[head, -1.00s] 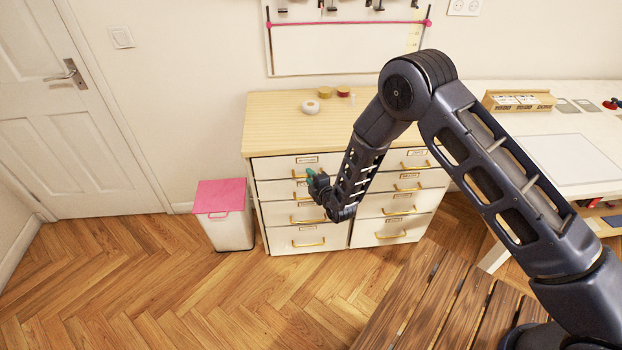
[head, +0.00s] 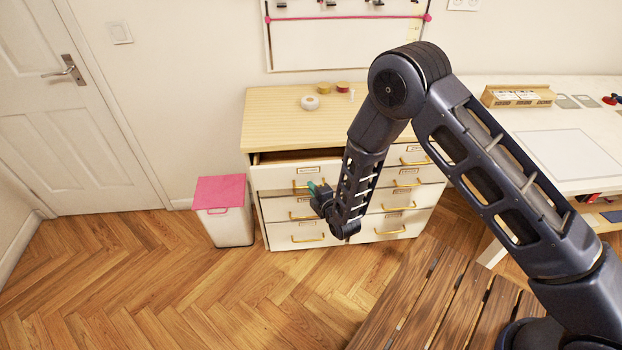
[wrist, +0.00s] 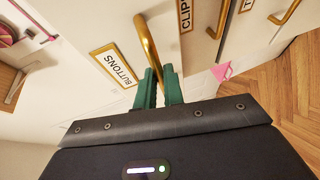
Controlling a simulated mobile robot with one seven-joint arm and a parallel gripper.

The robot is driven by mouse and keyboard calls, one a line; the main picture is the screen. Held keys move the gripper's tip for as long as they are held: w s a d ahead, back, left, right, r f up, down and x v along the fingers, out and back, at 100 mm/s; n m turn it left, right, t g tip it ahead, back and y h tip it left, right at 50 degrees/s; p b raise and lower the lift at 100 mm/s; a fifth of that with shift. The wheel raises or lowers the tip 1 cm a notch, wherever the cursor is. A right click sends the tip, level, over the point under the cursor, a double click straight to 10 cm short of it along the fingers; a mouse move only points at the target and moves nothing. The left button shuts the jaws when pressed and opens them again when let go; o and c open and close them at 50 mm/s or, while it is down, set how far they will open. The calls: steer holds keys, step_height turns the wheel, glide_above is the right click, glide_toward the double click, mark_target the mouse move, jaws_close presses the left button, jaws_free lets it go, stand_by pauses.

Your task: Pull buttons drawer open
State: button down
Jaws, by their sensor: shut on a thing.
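The buttons drawer (head: 275,179) is the top left drawer of the white cabinet, and it stands partly out, with a dark gap above its front. In the wrist view its label reads BUTTONS (wrist: 116,64), beside a brass handle (wrist: 149,45). My gripper (wrist: 160,80) has green fingers closed around one end of that handle. In the head view my gripper (head: 316,187) is at the drawer's front, and my arm hides part of the cabinet.
The other drawers (head: 290,232) of the cabinet are shut. A white bin with a pink lid (head: 220,192) stands on the floor left of the cabinet. Tape rolls (head: 310,102) lie on the wooden top (head: 275,125). Floor in front at left is clear.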

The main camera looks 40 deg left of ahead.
steer(key=s+d, duration=1.4)
steer(key=shift+s+d, duration=0.3)
steer(key=shift+d, duration=0.05)
steer(key=c, duration=1.5)
jaws_free()
